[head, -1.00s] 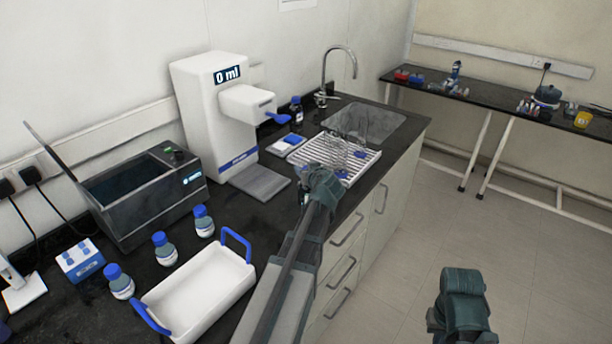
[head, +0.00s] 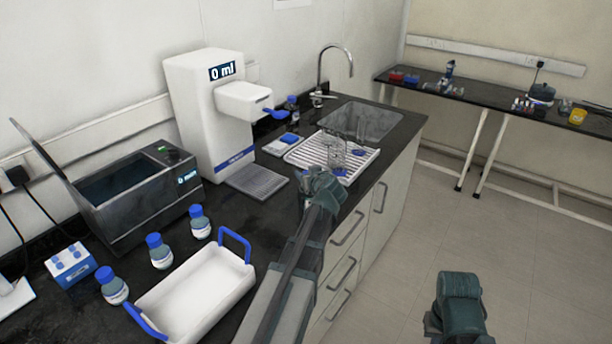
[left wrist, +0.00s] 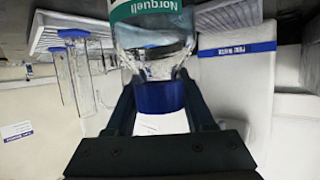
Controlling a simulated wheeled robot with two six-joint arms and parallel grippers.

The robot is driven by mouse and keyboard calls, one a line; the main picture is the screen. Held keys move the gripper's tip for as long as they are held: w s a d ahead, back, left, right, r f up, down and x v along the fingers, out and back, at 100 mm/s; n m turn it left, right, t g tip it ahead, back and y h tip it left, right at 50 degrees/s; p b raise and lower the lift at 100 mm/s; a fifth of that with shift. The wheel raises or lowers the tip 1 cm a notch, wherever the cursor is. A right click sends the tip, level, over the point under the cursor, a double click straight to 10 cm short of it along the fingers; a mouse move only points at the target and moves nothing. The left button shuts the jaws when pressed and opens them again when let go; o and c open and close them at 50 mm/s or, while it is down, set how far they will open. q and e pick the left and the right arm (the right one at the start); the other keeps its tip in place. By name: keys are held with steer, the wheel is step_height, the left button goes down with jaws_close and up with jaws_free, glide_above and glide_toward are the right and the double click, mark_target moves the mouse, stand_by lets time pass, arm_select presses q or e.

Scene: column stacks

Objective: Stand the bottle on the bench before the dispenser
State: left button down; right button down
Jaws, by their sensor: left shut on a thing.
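A clear bottle (left wrist: 152,40) with a green and white label and a blue cap shows in the left wrist view, upside down in that picture. My left gripper (left wrist: 160,92) is shut on it at the cap and neck. In the head view my left gripper (head: 322,182) is over the front part of the bench (head: 225,205), right of the dispenser's tray, and mostly hides the bottle. The white dispenser (head: 200,120) reads 0 ml and has a grey drip tray (head: 257,181) at its foot. My right gripper (head: 460,300) is past the bench's front; its fingers cannot be made out.
A white drying rack (head: 300,153) with glassware stands behind my left gripper, beside the sink (head: 365,121). A white carrier (head: 190,300) with blue handles, several blue-capped bottles and an open water bath (head: 145,195) stand at left. Dark bench shows between carrier and drip tray.

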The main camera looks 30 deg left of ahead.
arm_select(q)
steer(key=shift+f, duration=0.2)
steer(key=shift+c, duration=1.3)
jaws_free()
steer(key=shift+r, duration=0.1)
steer(key=shift+r, duration=0.25)
steer(key=p+v, duration=0.4)
steer(key=v, duration=0.8)
steer(key=shift+f+p, duration=0.15)
steer(key=shift+p, duration=0.15)
